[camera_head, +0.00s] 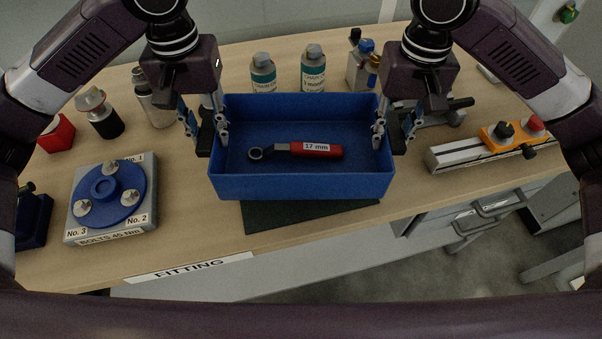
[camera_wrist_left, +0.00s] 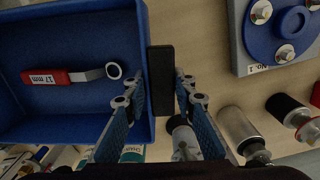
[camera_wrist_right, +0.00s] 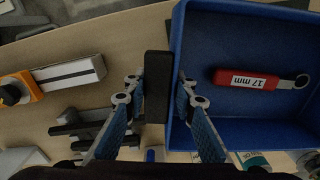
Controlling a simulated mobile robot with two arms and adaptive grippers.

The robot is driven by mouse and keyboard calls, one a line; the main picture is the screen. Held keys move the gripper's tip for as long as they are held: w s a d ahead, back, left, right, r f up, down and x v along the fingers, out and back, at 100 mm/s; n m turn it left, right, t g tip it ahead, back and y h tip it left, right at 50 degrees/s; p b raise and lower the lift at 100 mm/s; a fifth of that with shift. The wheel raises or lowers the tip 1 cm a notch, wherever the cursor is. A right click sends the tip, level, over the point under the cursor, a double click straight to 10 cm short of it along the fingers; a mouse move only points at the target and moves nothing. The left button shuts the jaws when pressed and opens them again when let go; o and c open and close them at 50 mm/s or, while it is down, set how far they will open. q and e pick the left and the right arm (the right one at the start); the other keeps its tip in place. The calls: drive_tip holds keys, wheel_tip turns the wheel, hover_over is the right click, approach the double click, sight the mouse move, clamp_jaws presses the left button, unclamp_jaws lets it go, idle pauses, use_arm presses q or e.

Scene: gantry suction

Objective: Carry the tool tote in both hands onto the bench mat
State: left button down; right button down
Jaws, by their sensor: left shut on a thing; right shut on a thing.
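The blue tool tote (camera_head: 300,186) is in the middle of the head view, with a red-handled 17 mm wrench (camera_head: 316,150) lying inside it. My left gripper (camera_head: 215,140) is shut on a black handle at the tote's left side, which also shows in the left wrist view (camera_wrist_left: 160,70). My right gripper (camera_head: 391,138) is shut on the black handle at the right side, seen in the right wrist view (camera_wrist_right: 156,85). The tote looks level. The dark bench mat (camera_head: 300,214) shows below the tote's front edge; the rest of it is hidden. Whether the tote touches the mat I cannot tell.
A bolt fixture (camera_head: 108,203) with a blue disc stands at the left. Two bottles (camera_head: 263,74) (camera_head: 314,69) stand behind the tote. An orange and grey rail device (camera_head: 490,146) is at the right. The bench front edge carries a FITTING label (camera_head: 190,267).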

use_arm(q)
drive_tip(key=shift+a+r, duration=0.15)
drive_tip(key=shift+a, duration=0.05)
use_arm(e)
drive_tip(key=shift+d+r, duration=0.1)
drive_tip(key=shift+d, duration=0.05)
